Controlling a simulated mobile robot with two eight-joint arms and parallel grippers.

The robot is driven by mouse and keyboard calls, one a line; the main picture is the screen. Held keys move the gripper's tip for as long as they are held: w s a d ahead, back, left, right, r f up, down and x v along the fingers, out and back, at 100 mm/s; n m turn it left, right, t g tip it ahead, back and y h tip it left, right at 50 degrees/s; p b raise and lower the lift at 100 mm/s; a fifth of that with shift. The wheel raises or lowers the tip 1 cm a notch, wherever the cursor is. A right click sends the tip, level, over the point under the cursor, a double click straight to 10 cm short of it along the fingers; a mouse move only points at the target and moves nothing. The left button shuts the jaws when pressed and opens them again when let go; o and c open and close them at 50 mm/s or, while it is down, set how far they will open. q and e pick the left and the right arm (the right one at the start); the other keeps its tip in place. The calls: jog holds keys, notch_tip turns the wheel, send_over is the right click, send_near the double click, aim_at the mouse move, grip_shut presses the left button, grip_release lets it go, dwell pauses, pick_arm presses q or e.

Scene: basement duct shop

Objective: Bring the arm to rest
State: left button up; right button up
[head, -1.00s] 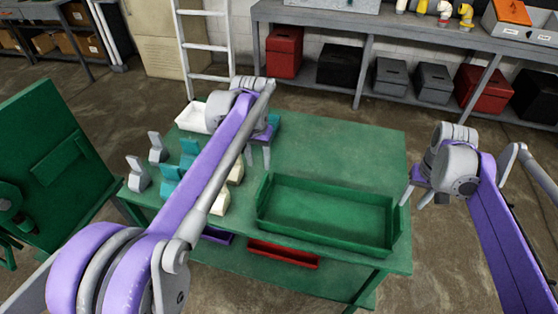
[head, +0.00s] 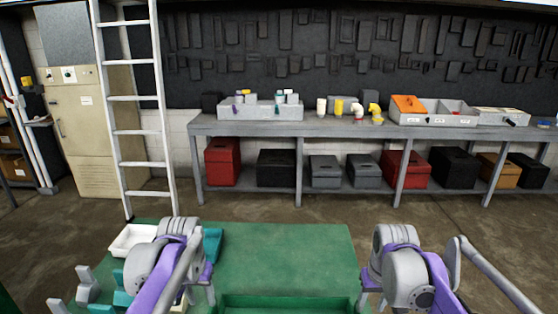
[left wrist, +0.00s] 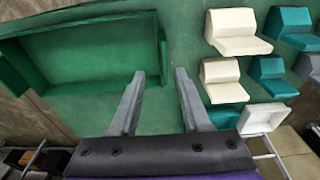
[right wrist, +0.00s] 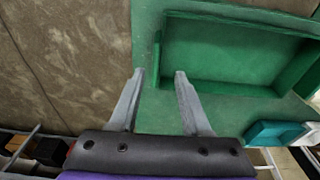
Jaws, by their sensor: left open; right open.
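My left gripper (head: 200,298) is open and empty above the green table (head: 285,255). In the left wrist view its spread fingers (left wrist: 161,80) hang between the green tray (left wrist: 92,52) and the white and teal blocks (left wrist: 235,22). My right gripper (head: 371,299) is open and empty near the table's right edge. In the right wrist view its fingers (right wrist: 160,80) point down at that edge, beside the green tray (right wrist: 225,52). In the head view the bottom edge cuts off the tray, and my left arm hides some blocks.
A small white bin (head: 132,238) stands at the table's back left, near grey blocks (head: 86,284). A ladder (head: 135,115) stands behind. A long grey bench (head: 340,127) with boxes beneath lines the wall. Open floor lies between bench and table.

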pick_arm(q)
jog(key=s+d+f+t, duration=0.1)
jog(key=s+f, duration=0.3)
jog(key=s, duration=0.7)
jog(key=s+d+f+t, duration=0.1)
jog(key=s+f+t, duration=0.2)
jog(key=s, duration=0.7)
notch_tip(320, 180, down, 3)
jog(key=shift+s+d+r, duration=0.2)
jog(key=shift+s+d, duration=0.15)
jog(key=shift+s, duration=0.05)
pick_arm(e)
jog(key=s+a+f+t, duration=0.1)
jog(key=s+f, duration=0.3)
jog(key=s, duration=0.7)
jog(key=s+a+f+t, duration=0.1)
jog(key=s+f+t, duration=0.2)
jog(key=s, duration=0.7)
jog(key=shift+s+a+f, duration=0.35)
jog(key=shift+s+f, duration=0.05)
jog(key=shift+f, duration=0.5)
pick_arm(q)
jog(key=shift+s+a, duration=0.1)
